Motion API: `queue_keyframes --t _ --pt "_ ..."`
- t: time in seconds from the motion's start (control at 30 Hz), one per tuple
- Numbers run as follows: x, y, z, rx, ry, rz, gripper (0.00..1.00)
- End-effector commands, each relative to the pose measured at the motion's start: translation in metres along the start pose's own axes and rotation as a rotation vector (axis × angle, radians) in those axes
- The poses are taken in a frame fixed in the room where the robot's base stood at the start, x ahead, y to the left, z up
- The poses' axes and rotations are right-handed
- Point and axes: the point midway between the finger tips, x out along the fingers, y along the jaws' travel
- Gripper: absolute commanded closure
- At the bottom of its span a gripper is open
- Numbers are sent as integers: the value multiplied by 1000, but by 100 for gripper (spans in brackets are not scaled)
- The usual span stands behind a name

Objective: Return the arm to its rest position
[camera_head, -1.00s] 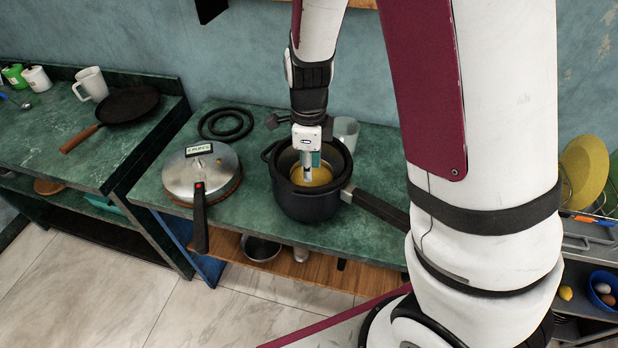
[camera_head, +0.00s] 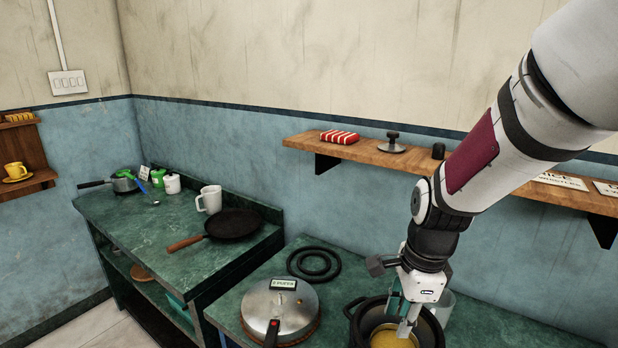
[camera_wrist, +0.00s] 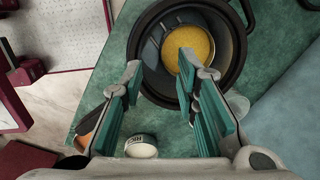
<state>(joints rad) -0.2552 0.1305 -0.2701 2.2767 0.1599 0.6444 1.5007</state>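My gripper (camera_head: 404,314) hangs over a dark pot (camera_head: 352,322) at the bottom right of the head view. In the wrist view my gripper (camera_wrist: 160,66) is open. Its two teal-padded fingers stand well apart with nothing held between them. The pot (camera_wrist: 143,80) lies beyond the fingertips there, with a round yellow thing (camera_wrist: 196,45) inside. The yellow also shows below the gripper in the head view (camera_head: 388,341). I cannot tell how far the fingertips reach into the pot. My arm slopes down from the upper right.
A lidded pan (camera_head: 283,308) and a black ring burner (camera_head: 314,262) are left of the pot. A pale cup (camera_head: 443,303) stands close behind my gripper. A wooden shelf (camera_head: 440,170) runs along the wall behind my arm. A skillet (camera_head: 234,224) and mug (camera_head: 210,199) stand on the left counter.

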Motion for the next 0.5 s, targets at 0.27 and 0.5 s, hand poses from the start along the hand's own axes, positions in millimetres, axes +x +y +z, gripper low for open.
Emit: queue_keyframes --t 0.27,0.5 --pt "-85 42 0 -593 -8 -138 72" --pt "-136 90 -6 -1101 105 -232 72"
